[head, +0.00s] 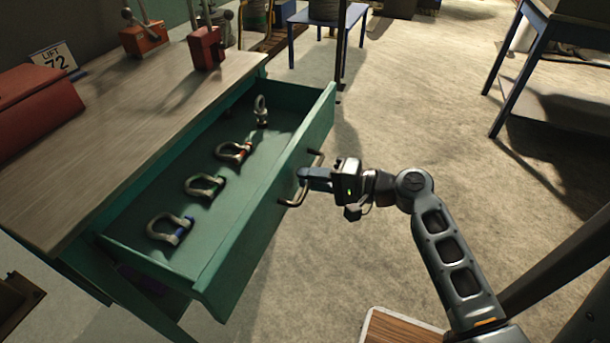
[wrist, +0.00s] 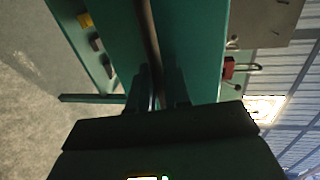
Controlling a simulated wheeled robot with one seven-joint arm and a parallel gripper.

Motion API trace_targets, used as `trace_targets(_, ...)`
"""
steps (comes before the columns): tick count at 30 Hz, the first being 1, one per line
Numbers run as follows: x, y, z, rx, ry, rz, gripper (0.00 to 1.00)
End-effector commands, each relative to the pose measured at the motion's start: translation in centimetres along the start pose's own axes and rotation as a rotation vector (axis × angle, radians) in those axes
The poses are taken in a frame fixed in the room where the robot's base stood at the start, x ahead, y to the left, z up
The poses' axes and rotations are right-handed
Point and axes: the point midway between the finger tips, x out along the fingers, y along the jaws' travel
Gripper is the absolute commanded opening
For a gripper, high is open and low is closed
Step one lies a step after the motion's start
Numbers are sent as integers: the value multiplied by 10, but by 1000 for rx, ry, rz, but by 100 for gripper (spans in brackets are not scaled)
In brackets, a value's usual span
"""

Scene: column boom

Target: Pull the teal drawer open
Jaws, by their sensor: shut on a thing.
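The teal drawer (head: 264,200) stands well out from under the wooden bench top (head: 120,125), with its inside in plain view. Several shackles (head: 203,185) lie in a row in it. A bar handle (head: 287,201) is on its front panel. My gripper (head: 306,180) is shut on the middle of this handle, in front of the panel. In the wrist view the handle (wrist: 148,35) runs as a dark bar between the fingers (wrist: 156,92); the teal front shows on both sides of it.
Red and orange tools (head: 204,46) and a red box (head: 40,105) are on the bench top. A "LIFT 72" sign (head: 54,58) stands at its back. A blue table (head: 318,18) is at the back, and another (head: 540,50) at upper right. Open floor (head: 430,110) lies right of the drawer.

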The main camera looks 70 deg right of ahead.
Motion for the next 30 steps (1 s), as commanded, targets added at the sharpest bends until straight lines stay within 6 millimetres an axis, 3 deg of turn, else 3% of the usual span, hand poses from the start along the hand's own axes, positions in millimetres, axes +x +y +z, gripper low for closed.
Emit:
trace_targets(10, -1, 2, 0, 1, 0, 3, 0)
trace_targets(11, -1, 2, 0, 1, 0, 2, 20)
trace_targets(14, 0, 1, 0, 1, 0, 2, 29)
trace_targets(23, -4, 1, 0, 1, 1, 2, 29)
trace_targets(30, -38, 2, 0, 1, 2, 3, 29)
